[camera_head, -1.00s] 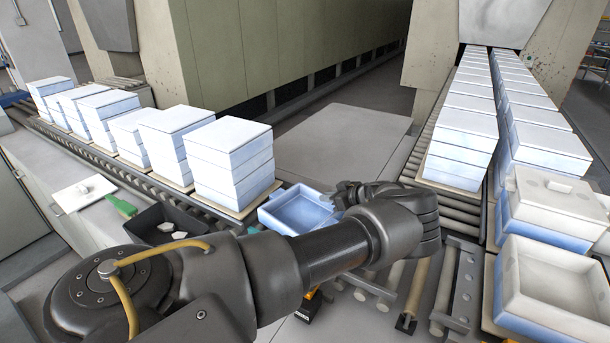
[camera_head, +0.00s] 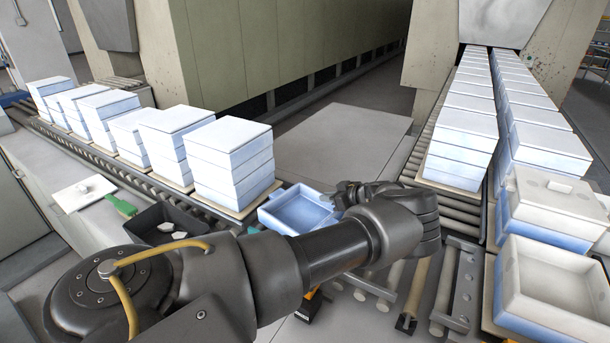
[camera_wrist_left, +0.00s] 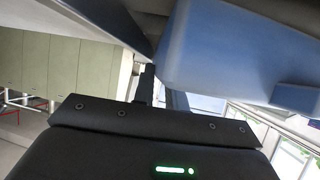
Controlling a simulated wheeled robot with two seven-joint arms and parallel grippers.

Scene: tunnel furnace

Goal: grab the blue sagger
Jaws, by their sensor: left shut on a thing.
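The blue sagger (camera_head: 297,211) is a shallow, open, light-blue square tray near the middle of the head view, behind my left forearm. My left gripper (camera_head: 341,196) is at its right side, shut on its wall; the fingertips are small and partly hidden by the wrist. In the left wrist view the sagger (camera_wrist_left: 235,55) fills the upper right, close against the gripper's finger (camera_wrist_left: 150,85). My arm hides the sagger's near lower part, so I cannot tell whether it rests on a surface. My right gripper is not in view.
Stacked white-blue saggers (camera_head: 232,165) stand on the left roller conveyor. Two more rows (camera_head: 468,125) fill the right conveyor, with an open white sagger (camera_head: 548,285) at the near right. A black bin (camera_head: 165,222), a green-handled brush (camera_head: 121,206) and a white lid (camera_head: 84,194) lie at left.

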